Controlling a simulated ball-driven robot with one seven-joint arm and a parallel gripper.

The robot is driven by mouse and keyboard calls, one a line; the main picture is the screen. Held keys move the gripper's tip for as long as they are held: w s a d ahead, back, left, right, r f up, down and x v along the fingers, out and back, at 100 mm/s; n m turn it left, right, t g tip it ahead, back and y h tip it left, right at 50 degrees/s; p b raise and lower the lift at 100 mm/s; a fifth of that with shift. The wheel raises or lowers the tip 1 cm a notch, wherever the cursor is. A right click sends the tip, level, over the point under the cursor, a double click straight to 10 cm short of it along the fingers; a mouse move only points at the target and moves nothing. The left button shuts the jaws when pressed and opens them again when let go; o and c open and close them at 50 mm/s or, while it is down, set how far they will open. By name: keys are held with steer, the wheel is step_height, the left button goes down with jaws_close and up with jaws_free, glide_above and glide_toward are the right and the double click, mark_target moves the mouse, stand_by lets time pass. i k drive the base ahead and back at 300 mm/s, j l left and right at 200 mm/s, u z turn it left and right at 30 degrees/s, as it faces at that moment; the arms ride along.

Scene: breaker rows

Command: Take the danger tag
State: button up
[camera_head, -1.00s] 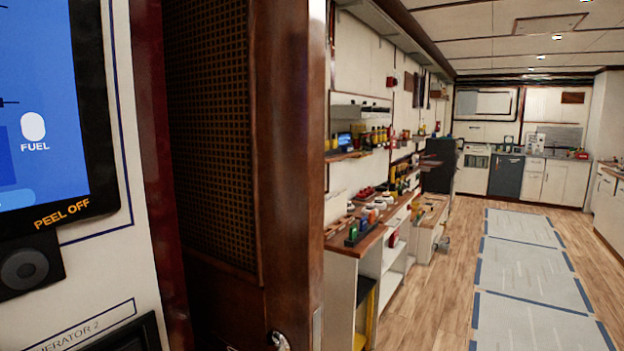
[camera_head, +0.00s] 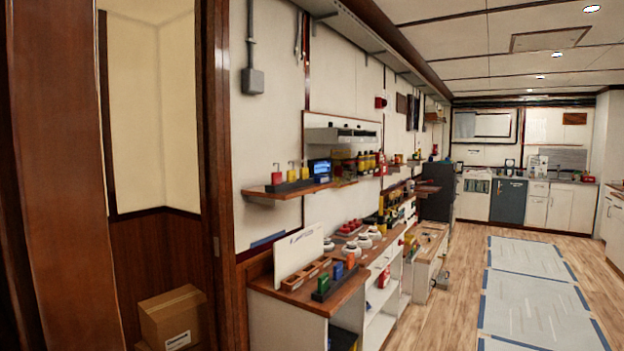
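I cannot make out a danger tag in this view; the small items on the bench and shelf are too far to read. A wooden-topped bench (camera_head: 345,285) along the left wall holds several small items, among them a black rack with green and blue pieces (camera_head: 335,281) and a white upright panel (camera_head: 298,250). Above it, a wall shelf (camera_head: 268,193) holds a dark rack with red and yellow padlock-like pieces (camera_head: 290,179) and a small lit screen (camera_head: 320,169). My gripper is not in view.
A dark wooden door edge (camera_head: 52,170) and a door frame (camera_head: 218,170) stand close on the left. A cardboard box (camera_head: 173,317) sits inside that doorway. Pale floor mats (camera_head: 530,305) run down the open aisle toward white cabinets (camera_head: 558,205) at the far end.

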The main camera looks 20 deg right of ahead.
mark_target(276, 177)
steer(key=i+z, duration=0.2)
steer(key=i, duration=0.4)
steer(key=i+z, duration=0.2)
steer(key=i, duration=0.4)
steer(key=i+j+z, duration=0.2)
steer(key=i, duration=0.4)
